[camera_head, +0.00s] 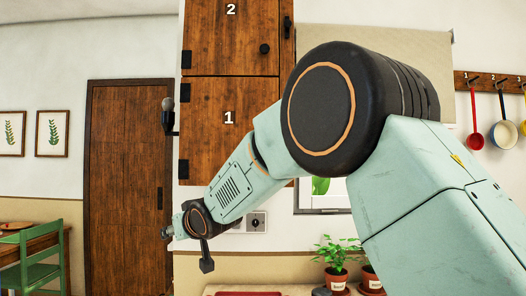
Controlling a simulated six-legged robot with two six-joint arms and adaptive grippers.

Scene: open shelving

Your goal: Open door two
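Door two (225,42) is the upper wooden cabinet door, marked with a white 2; its top runs out of view. It looks closed. Its round black knob (264,48) is near the right edge, and a black hinge (186,60) is at the left. Door one (215,95) is directly below; my arm covers its lower right part. My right arm crosses from the right edge down to the lower left. My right gripper (206,258) appears at its far end, below the cabinet and apart from door two's knob. Its fingers are not clear. My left gripper is out of view.
A black latch (287,27) is on the strip right of door two. A black wall fixture (169,117) stands left of the cabinet. Potted plants (337,275) are below. Ladles (475,135) hang from a rack at right. A brown room door (125,180) and green chair (40,265) are left.

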